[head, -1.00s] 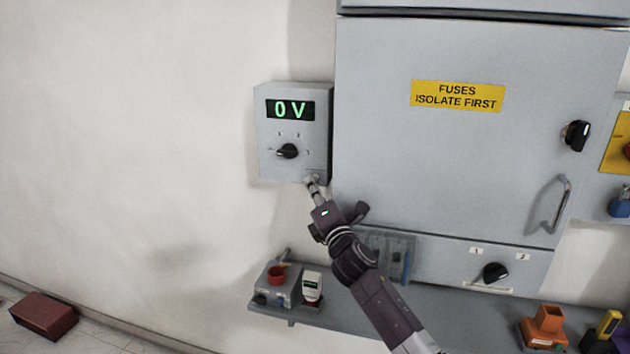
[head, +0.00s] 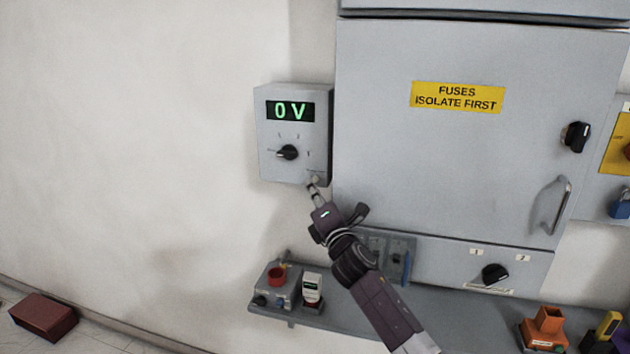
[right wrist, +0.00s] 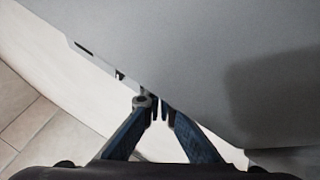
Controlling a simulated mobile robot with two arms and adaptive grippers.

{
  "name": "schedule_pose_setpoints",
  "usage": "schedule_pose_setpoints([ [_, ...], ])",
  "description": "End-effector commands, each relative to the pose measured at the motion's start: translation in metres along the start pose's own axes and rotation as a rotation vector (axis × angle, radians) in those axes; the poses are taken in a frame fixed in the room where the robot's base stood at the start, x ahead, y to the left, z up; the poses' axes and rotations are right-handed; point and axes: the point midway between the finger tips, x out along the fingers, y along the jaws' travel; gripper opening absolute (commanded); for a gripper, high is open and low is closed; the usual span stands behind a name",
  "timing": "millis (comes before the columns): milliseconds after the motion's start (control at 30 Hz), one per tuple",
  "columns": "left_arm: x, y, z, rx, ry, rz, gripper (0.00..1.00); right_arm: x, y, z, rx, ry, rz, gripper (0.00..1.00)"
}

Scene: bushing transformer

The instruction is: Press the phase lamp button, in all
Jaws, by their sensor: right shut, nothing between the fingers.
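The grey meter box (head: 268,150) on the wall shows 0 V in green on its display (head: 291,110). A black rotary knob (head: 287,152) sits below the display. A small pale round button (head: 315,179) is at the lower right of the box's face; I cannot make out any lit lamp on it. My right gripper (head: 312,188) is shut and empty, its tips just below this button. In the right wrist view, the gripper (right wrist: 160,110) has its tips close together, beside a small round grey part (right wrist: 144,101); contact is unclear. My left gripper is out of view.
A large grey fuse cabinet (head: 430,170) with a handle (head: 563,205) stands just right of the box. The wall to the left is clear.

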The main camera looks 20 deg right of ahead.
Motion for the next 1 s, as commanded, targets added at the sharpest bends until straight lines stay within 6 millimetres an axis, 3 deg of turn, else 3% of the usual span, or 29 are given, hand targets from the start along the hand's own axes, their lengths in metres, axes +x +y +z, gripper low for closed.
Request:
schedule_pose_setpoints([
  [1000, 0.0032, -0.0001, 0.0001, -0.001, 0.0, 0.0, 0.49, 0.0081, -0.0043, 0.0071, -0.002, -0.004, -0.001, 0.0],
])
